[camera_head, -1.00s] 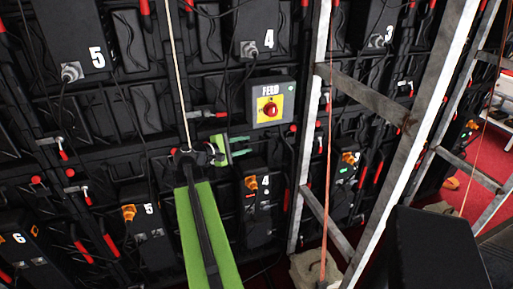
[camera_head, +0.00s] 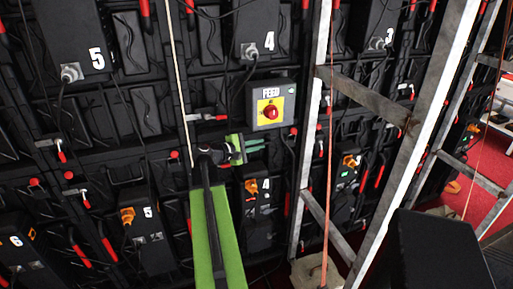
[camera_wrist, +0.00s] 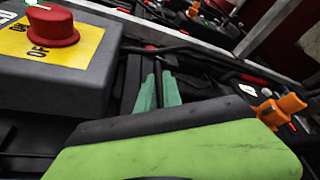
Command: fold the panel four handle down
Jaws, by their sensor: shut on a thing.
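My gripper (camera_head: 256,145) has two teal fingers just below the grey FEED box (camera_head: 271,103) in the head view. In the wrist view, the fingers (camera_wrist: 158,92) are close together with a narrow dark bar between them. I cannot make out whether this bar is the panel four handle; my green gripper body hides its near part. The panel four box (camera_head: 259,30) stands above the FEED box, and a lower unit marked 4 (camera_head: 262,208) is below my gripper. A red-tipped lever (camera_head: 210,117) lies left of the FEED box.
The FEED box's red knob (camera_wrist: 52,25) is close at left in the wrist view. An orange plug (camera_wrist: 281,109) is at right. A metal ladder frame (camera_head: 365,95) stands to the right, with an orange cord (camera_head: 329,190) before it. Dark cables hang along the wall.

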